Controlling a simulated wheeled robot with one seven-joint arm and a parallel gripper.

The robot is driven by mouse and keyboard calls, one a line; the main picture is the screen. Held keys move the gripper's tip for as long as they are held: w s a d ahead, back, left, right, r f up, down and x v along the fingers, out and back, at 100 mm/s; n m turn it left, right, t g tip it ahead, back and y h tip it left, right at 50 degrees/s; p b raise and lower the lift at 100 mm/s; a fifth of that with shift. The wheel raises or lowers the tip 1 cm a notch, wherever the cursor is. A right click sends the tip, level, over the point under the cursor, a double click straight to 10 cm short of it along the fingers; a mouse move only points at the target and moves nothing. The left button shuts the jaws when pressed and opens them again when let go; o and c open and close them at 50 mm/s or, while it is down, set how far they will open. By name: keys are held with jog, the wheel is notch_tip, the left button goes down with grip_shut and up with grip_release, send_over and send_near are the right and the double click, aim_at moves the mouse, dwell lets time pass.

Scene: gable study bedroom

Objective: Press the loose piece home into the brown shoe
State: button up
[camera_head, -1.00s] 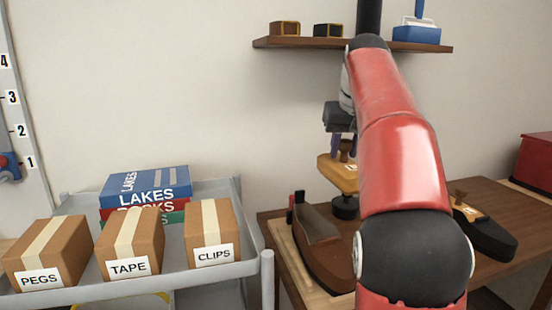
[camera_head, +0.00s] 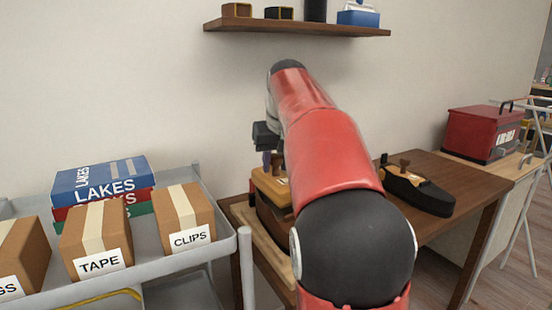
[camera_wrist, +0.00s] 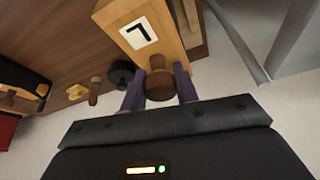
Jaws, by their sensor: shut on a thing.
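The loose piece is an orange-tan wooden block (camera_head: 268,186) with a brown knob on top and a white label. My gripper (camera_head: 272,160) is shut on the knob, which shows between the two purple fingers in the wrist view (camera_wrist: 158,88). The labelled block also shows in the wrist view (camera_wrist: 166,22). The brown shoe (camera_head: 274,222) stands on a light board at the table's left end, directly below the block in the head view. My arm hides much of the shoe. I cannot tell whether the block is seated or just above it.
A black shoe-like body (camera_head: 420,192) with a wooden knob stands further right on the brown table (camera_head: 450,165). A red box (camera_head: 484,133) is beyond it. A grey trolley (camera_head: 195,262) with cartons and books stands at left. A wall shelf (camera_head: 300,27) hangs above.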

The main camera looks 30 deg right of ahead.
aim_at(277, 176)
jog(key=shift+f+b, duration=1.75)
jog(key=shift+f, duration=0.9)
jog(key=shift+f, duration=0.6)
jog(key=o, duration=1.5)
jog(key=shift+r+p, duration=3.2)
jog(key=shift+r, duration=0.3)
